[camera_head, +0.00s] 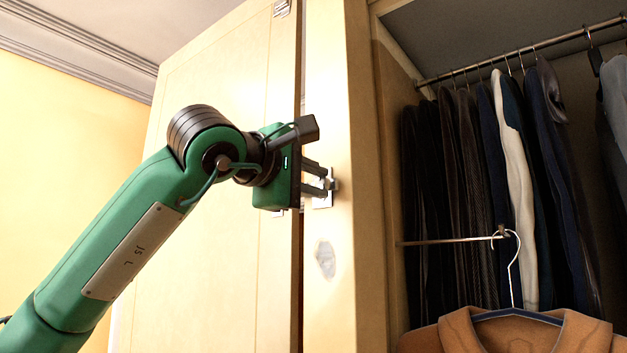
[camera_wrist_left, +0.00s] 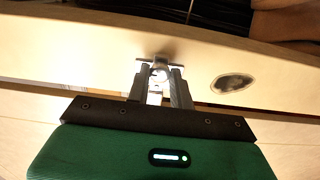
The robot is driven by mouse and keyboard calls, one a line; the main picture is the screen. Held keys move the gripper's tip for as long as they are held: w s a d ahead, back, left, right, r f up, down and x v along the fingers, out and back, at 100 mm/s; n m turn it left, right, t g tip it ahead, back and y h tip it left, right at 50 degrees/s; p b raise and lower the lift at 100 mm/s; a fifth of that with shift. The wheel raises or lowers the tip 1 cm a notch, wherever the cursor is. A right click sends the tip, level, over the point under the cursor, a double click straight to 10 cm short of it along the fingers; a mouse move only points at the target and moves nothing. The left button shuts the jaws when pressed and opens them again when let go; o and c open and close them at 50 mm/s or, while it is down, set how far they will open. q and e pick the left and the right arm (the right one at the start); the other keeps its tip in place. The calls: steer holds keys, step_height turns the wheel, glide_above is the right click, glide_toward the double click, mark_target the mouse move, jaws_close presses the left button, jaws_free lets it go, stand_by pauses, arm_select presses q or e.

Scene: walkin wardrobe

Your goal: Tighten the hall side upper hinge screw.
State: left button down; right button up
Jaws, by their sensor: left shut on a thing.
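My left gripper (camera_head: 330,184) reaches in from the left to a small metal hinge plate (camera_head: 323,201) on the pale wooden wardrobe upright. In the left wrist view the two fingers (camera_wrist_left: 160,76) are shut on a small bright rounded piece, the hinge screw (camera_wrist_left: 158,72), in front of the plate (camera_wrist_left: 153,97). The fingers hide much of the screw and plate, so I cannot tell how far the screw stands out. Another metal hinge piece (camera_head: 282,8) shows at the top edge of the door (camera_head: 225,120). My right gripper is out of view.
The door stands open left of the upright (camera_head: 340,265), which has a greyish worn patch (camera_head: 325,258). To the right, a rail (camera_head: 530,48) holds several dark garments. A brown coat (camera_head: 520,333) hangs at the front on a hanger from a thin rod (camera_head: 450,241).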

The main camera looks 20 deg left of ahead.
arm_select(q)
steer(key=c, duration=1.2)
jaws_free()
steer(key=shift+c, duration=0.2)
steer(key=shift+s, duration=0.1)
steer(key=shift+s+a+f+b, duration=0.1)
steer(key=shift+s+b, duration=0.15)
steer(key=shift+b, duration=0.05)
steer(key=b+v, duration=0.5)
steer(key=v, duration=0.8)
